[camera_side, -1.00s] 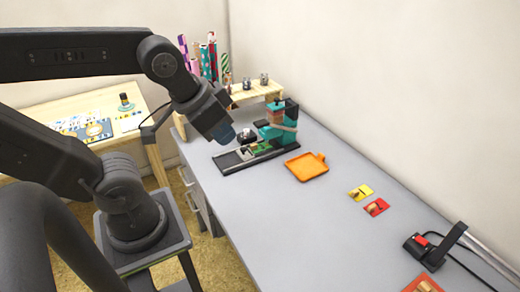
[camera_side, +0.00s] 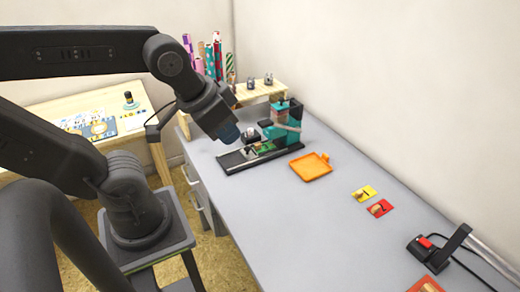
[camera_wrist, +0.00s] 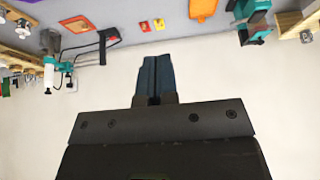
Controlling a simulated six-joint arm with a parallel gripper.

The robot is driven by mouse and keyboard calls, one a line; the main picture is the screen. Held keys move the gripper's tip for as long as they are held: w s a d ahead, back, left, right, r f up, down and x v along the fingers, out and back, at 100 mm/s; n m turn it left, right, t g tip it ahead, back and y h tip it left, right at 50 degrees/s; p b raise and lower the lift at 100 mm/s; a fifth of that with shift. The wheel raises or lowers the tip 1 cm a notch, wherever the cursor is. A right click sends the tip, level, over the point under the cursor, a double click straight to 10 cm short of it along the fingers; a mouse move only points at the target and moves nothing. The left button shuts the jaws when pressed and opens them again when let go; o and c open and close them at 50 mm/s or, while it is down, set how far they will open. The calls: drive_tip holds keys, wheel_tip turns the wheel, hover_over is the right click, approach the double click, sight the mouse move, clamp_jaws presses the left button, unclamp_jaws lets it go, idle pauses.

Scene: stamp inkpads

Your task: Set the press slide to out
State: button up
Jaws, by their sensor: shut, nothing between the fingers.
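The teal press (camera_side: 283,122) stands at the far end of the grey desk on a long black base rail (camera_side: 236,161). A pale lever crosses its upper part. A small green and brown piece (camera_side: 264,147) sits on the rail in front of the press; I cannot tell which part is the slide or its setting. My gripper (camera_side: 230,134) hangs above the rail's left part, apart from it as far as I can tell. In the wrist view its blue fingers (camera_wrist: 155,62) are together and empty, and the press (camera_wrist: 250,15) shows upside down at the top right.
An orange tray (camera_side: 311,167) lies right of the press. Yellow (camera_side: 363,193) and red (camera_side: 380,208) cards lie farther right. A black stapler-like tool (camera_side: 438,247) is near the right edge. A wooden rack (camera_side: 260,92) stands behind the press. The desk's middle is clear.

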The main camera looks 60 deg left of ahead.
drive_tip(key=shift+o, duration=0.7)
drive_tip(key=shift+w, duration=0.1)
drive_tip(key=o, duration=0.6)
drive_tip(key=w+a+m+g, duration=0.1)
drive_tip(key=w+a, duration=0.4)
drive_tip(key=w, duration=0.2)
drive_tip(key=shift+w+a+g+y, duration=0.15)
drive_tip(key=shift+w+g+y, duration=0.15)
drive_tip(key=shift+y, duration=0.1)
drive_tip(key=shift+o, duration=0.8)
drive_tip(key=w+a+f, duration=0.1)
drive_tip(key=w+a, duration=0.2)
drive_tip(key=a, duration=0.1)
drive_tip(key=w+a+f+m+g, duration=0.1)
drive_tip(key=w+a+f, duration=0.1)
drive_tip(key=w+a, duration=0.2)
drive_tip(key=shift+f+g, duration=0.25)
drive_tip(key=shift+g, duration=0.05)
drive_tip(key=m+g, duration=0.2)
drive_tip(key=m, duration=0.1)
hover_over(247, 148)
wheel_tip(247, 148, down, 15)
drive_tip(key=shift+n+h, duration=0.3)
drive_tip(key=shift+h, duration=0.1)
wheel_tip(247, 148, down, 13)
drive_tip(key=shift+r, duration=0.1)
drive_tip(key=shift+c, duration=0.4)
clamp_jaws()
